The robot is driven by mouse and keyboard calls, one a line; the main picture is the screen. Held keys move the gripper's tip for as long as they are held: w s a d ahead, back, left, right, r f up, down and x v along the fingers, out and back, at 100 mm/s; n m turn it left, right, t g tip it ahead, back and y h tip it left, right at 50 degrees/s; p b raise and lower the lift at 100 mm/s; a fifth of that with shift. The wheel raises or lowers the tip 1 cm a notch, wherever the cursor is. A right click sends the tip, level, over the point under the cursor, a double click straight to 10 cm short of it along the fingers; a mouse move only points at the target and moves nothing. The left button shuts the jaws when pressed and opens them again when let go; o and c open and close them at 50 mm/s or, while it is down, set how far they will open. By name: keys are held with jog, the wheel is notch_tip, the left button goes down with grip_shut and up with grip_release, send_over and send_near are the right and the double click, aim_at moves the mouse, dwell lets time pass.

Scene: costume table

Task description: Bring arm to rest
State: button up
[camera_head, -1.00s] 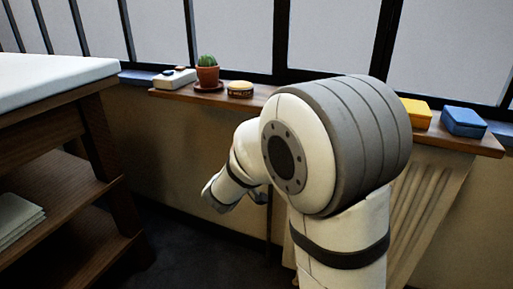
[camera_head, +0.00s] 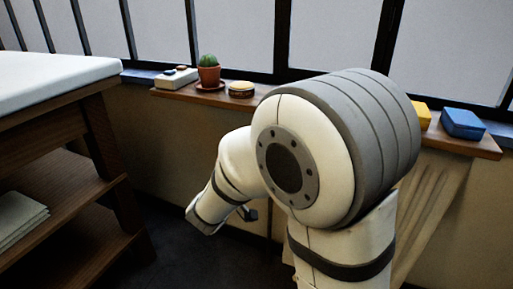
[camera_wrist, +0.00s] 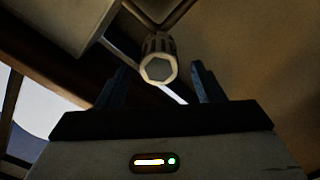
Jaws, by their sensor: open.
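My arm stands in the middle of the head view, bent at a large grey and white joint, with its forearm reaching down and left. My gripper shows in the wrist view (camera_wrist: 160,68) with its two dark fingers apart and nothing held between them. In the head view only a small dark part of it shows low beside the forearm, below the window sill; the rest is hidden by the arm. A pale ribbed knob (camera_wrist: 158,60) appears beyond the fingers in the wrist view; whether it is near them I cannot tell.
A wooden window sill (camera_head: 180,93) carries a potted cactus (camera_head: 209,72), a round tin (camera_head: 241,89), a white box (camera_head: 175,79), a yellow box (camera_head: 422,115) and a blue box (camera_head: 463,123). A white-topped table (camera_head: 50,82) with shelves stands left. The dark floor between is clear.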

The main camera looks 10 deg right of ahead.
jog(key=shift+s+a, duration=0.45)
jog(key=shift+s, duration=0.15)
jog(key=s+d+r+m+g+y+p, duration=0.1)
jog(key=s+d+r+g+p, duration=0.45)
jog(key=s+r+p, duration=0.4)
jog(key=s+d+r+m+g+y+p, duration=0.1)
jog(key=s+d+r+g+p, duration=0.5)
jog(key=p, duration=0.6)
jog(key=s+a+r+y+p, duration=0.3)
jog(key=r+y+p, duration=0.1)
jog(key=r+p, duration=0.4)
jog(key=s+a+r+y+p, duration=0.4)
jog(key=r+p, duration=0.5)
jog(key=shift+a+y, duration=0.25)
jog(key=shift+y, duration=0.05)
